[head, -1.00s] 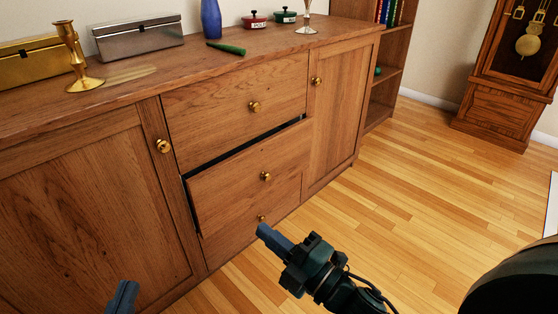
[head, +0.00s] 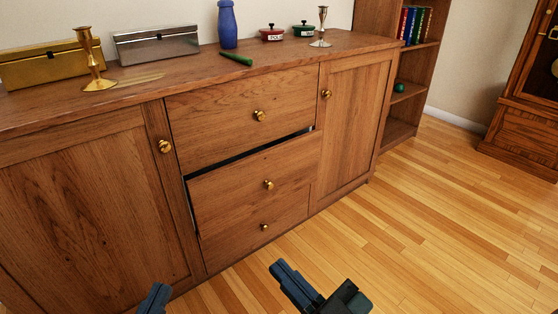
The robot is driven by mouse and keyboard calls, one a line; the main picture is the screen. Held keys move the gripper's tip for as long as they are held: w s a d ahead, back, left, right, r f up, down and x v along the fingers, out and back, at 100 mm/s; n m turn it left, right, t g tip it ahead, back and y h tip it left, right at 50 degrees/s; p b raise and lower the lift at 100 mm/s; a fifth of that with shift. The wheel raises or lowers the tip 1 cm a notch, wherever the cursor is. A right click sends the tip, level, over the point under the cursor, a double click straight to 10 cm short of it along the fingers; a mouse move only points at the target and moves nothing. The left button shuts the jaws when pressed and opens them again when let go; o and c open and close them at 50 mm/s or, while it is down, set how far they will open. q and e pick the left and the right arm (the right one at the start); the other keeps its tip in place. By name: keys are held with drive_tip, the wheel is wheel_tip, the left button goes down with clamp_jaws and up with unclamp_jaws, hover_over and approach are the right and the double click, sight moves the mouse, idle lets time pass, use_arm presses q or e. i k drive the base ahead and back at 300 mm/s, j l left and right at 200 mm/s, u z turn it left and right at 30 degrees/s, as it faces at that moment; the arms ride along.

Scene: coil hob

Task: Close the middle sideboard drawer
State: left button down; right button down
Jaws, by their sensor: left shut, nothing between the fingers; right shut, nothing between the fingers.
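The wooden sideboard (head: 90,220) has a stack of drawers between two doors. The middle drawer (head: 235,187) with its brass knob (head: 268,184) stands slightly out, with a dark gap along its top and left edge. The top drawer (head: 215,110) and the bottom drawer (head: 235,235) are above and below it. My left gripper (head: 158,290) is shut and empty at the bottom edge of the head view. My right gripper (head: 283,268) is shut and empty, below and in front of the drawers, apart from them.
On the sideboard top stand a gold box (head: 50,66), a silver box (head: 157,44), two candlesticks, a blue bottle (head: 227,25) and two small pots. A bookshelf (head: 405,100) is at the right. The wooden floor (head: 440,230) at right is clear.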

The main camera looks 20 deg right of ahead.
sight(221, 194)
drive_tip(key=l, duration=0.55)
drive_tip(key=i+l+z, duration=0.1)
drive_tip(key=l, duration=0.4)
drive_tip(key=i+l, duration=0.1)
drive_tip(key=l, duration=0.45)
drive_tip(key=i+l+z, duration=0.1)
drive_tip(key=l, duration=0.4)
drive_tip(key=i+l, duration=0.15)
drive_tip(key=i, duration=0.35)
drive_tip(key=l+z, duration=0.05)
